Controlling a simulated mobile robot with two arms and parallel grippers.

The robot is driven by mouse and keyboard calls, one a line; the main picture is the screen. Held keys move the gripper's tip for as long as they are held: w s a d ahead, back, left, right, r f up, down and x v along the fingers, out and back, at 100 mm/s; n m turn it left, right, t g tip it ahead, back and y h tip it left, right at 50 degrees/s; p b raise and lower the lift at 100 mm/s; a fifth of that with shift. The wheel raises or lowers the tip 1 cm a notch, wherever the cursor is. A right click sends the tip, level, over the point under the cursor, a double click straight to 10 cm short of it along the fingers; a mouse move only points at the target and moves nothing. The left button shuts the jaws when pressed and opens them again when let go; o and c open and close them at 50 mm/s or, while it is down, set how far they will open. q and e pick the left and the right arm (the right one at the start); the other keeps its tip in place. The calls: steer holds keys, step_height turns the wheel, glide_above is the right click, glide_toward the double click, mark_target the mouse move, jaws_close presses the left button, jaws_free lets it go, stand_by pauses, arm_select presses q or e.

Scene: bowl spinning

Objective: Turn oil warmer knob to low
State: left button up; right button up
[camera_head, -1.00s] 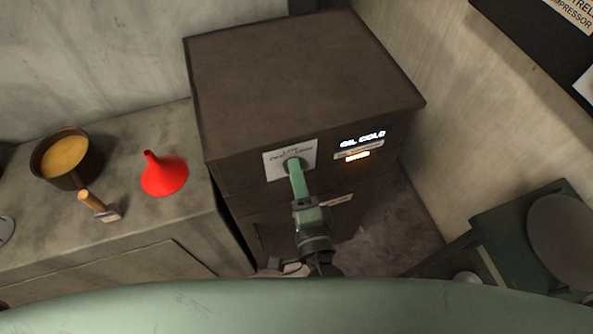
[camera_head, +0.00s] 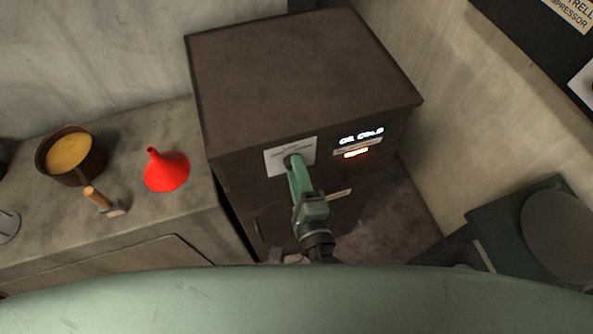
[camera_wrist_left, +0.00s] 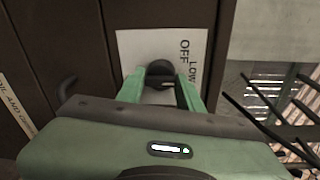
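The oil warmer is a dark brown cabinet (camera_head: 300,75). A white label plate (camera_head: 276,161) is on its front; in the left wrist view the plate (camera_wrist_left: 131,43) reads OFF and LOW, turned sideways. The dark round knob (camera_wrist_left: 160,72) sits on this plate. My left gripper (camera_head: 293,159) reaches up to the plate and mostly hides the knob in the head view. In the left wrist view its green fingers (camera_wrist_left: 161,80) lie on either side of the knob and appear closed against it. The knob's pointer setting is not clear. My right gripper is not in view.
A lit display (camera_head: 361,136) on the cabinet appears to read OIL COLD. On the counter at left are a pot of yellow liquid (camera_head: 70,154), a wooden-handled tool (camera_head: 98,198) and a red funnel (camera_head: 166,170). A wall stands close on the right.

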arm_select(q)
steer(key=o, duration=0.4)
steer(key=shift+d+r, duration=0.1)
steer(key=shift+r, duration=0.05)
steer(key=shift+s, duration=0.1)
steer(key=b+v, duration=0.2)
steer(key=v, duration=0.5)
steer(key=shift+s+d, duration=0.1)
steer(key=shift+s, duration=0.2)
